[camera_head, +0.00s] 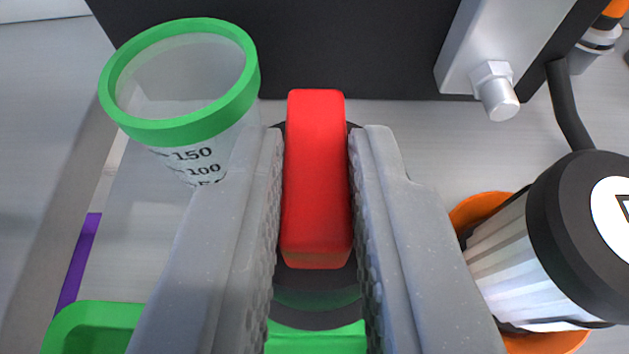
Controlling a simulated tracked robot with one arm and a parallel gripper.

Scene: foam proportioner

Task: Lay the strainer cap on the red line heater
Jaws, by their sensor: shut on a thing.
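My gripper (318,140) is in the middle of the view, its two grey fingers shut on the sides of an upright red bar (317,190). The bar sits on a dark round part, which shows behind and below it; I take the two together to be the strainer cap. The fingers hide most of the round part's sides. A green band shows under the bar, between the fingers. I cannot make out a separate red line heater in this view.
A clear measuring cup (180,80) with a green rim stands at the upper left. A black-topped ribbed knob (585,235) on an orange base is at the right. A dark block (330,45) with a metal bracket and bolt (495,90) spans the back. A green part (90,325) lies lower left.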

